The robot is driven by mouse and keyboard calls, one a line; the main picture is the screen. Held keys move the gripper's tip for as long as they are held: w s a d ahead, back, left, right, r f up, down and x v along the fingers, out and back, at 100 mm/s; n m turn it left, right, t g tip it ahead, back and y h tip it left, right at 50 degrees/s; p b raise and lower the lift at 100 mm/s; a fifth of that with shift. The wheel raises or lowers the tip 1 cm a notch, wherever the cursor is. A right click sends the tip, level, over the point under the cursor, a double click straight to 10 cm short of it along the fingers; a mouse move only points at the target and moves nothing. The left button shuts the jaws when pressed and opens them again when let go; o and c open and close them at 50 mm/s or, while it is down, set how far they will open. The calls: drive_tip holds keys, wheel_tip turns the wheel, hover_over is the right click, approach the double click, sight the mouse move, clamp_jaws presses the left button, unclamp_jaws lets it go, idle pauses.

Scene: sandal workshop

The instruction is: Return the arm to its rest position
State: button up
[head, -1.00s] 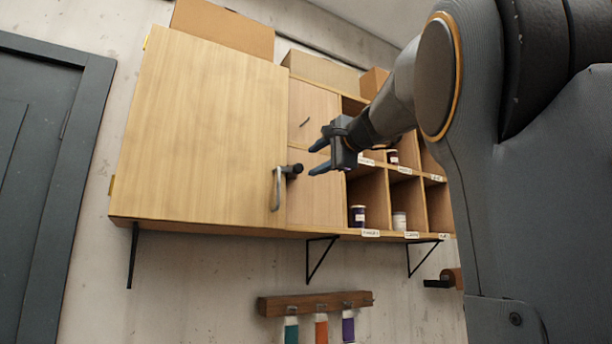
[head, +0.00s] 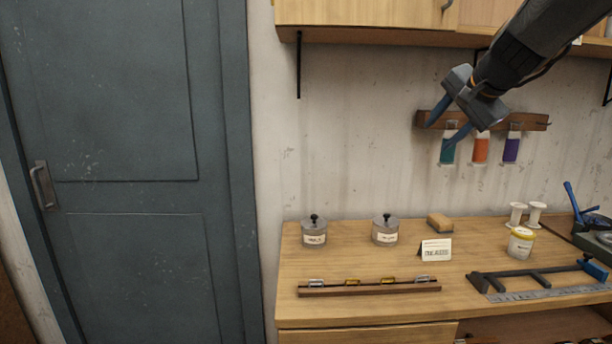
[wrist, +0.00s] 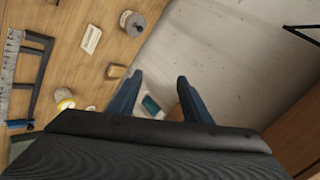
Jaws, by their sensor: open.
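My gripper (head: 452,118) hangs at the upper right of the head view, below the wall cabinet (head: 370,22) and in front of the wall rack (head: 482,120). Its two blue fingers are apart with nothing between them. In the wrist view my gripper (wrist: 155,90) also shows its fingers spread and empty, with the wall and the bench top behind. It is well above the workbench (head: 290,262) and touches nothing that I can see. My arm comes in from the upper right corner and hides part of the cabinet's underside.
Several things stand on the bench: two lidded tins (head: 314,236) (head: 385,234), a tan block (head: 439,221), a card (head: 436,251), a yellow-lidded jar (head: 520,243) and a black frame tool (head: 530,278). A grey-blue door (head: 120,130) is at left. The air over the bench's left is clear.

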drive_tip(key=s+a+f+n+g, duration=0.3)
drive_tip(key=s+f, duration=0.6)
drive_tip(key=f, duration=0.3)
drive_tip(key=s+a+f+n+g, duration=0.3)
drive_tip(key=s+a+f+n, duration=0.2)
drive_tip(key=s+f, duration=0.4)
drive_tip(key=s+a+f+n+g+h, duration=0.1)
drive_tip(key=s+a+f+n+g, duration=0.2)
drive_tip(key=s+f, duration=0.7)
wheel_tip(320, 180, down, 5)
drive_tip(key=shift+a+r+n, duration=0.15)
drive_tip(key=shift+a+n, duration=0.35)
drive_tip(key=shift+a, duration=0.05)
